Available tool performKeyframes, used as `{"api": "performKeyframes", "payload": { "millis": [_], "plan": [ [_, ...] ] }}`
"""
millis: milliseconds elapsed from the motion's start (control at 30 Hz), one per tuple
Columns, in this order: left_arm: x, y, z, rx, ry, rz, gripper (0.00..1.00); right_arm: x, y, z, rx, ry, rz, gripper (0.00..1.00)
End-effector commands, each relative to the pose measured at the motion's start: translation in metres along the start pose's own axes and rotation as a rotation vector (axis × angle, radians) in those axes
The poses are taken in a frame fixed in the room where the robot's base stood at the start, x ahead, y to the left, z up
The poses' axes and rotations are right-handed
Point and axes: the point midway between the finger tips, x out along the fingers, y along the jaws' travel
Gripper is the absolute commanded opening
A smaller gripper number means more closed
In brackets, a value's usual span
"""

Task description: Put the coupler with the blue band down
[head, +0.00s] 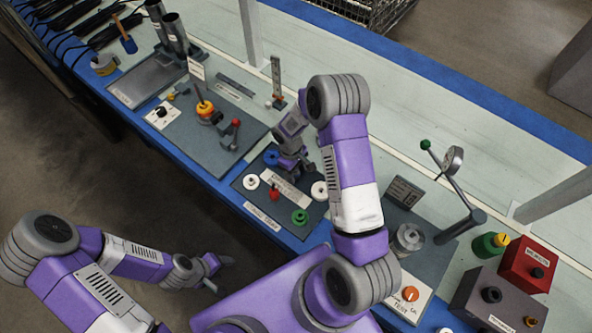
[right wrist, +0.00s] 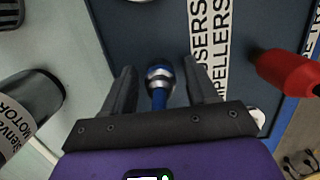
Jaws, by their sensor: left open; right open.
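The coupler with the blue band (right wrist: 160,78) is a small silver and blue piece in the right wrist view. It shows between the fingers of my right gripper (right wrist: 152,88), with a visible gap on each side. It appears over the dark board (right wrist: 180,30); whether it rests on it is hard to tell. In the head view my right gripper (head: 292,168) is low over the board with the white label strip, and I cannot make out the coupler there. My left gripper (head: 222,272) is open and empty, over the floor in front of the bench.
A red piece (right wrist: 290,72) stands right of the right gripper. On the same board are white rings (head: 251,182), a green ring (head: 299,216) and a blue piece (head: 271,157). A grey motor cylinder (right wrist: 28,103) lies left. A lever press (head: 460,200) stands at right.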

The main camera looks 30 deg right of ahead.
Motion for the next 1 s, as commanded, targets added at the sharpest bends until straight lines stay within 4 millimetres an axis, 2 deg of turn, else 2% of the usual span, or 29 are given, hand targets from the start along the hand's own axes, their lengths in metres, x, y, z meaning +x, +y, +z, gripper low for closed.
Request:
{"api": "performKeyframes", "payload": {
  "millis": [233, 700, 833, 1000],
  "plan": [
    [-0.005, 0.002, 0.000, 0.000, 0.000, 0.000, 0.58, -0.010, 0.000, 0.000, 0.000, 0.002, 0.001, 0.58],
    [-0.029, 0.011, 0.001, 0.000, 0.000, 0.000, 0.58, -0.104, 0.000, 0.000, 0.000, 0.002, 0.001, 0.58],
    [-0.031, 0.012, 0.001, 0.000, 0.000, 0.000, 0.58, -0.118, 0.000, 0.000, 0.000, 0.000, 0.000, 0.58],
    [-0.032, 0.012, 0.001, 0.000, 0.000, 0.000, 0.58, -0.124, 0.000, 0.000, 0.000, 0.000, 0.000, 0.58]
  ]
}}
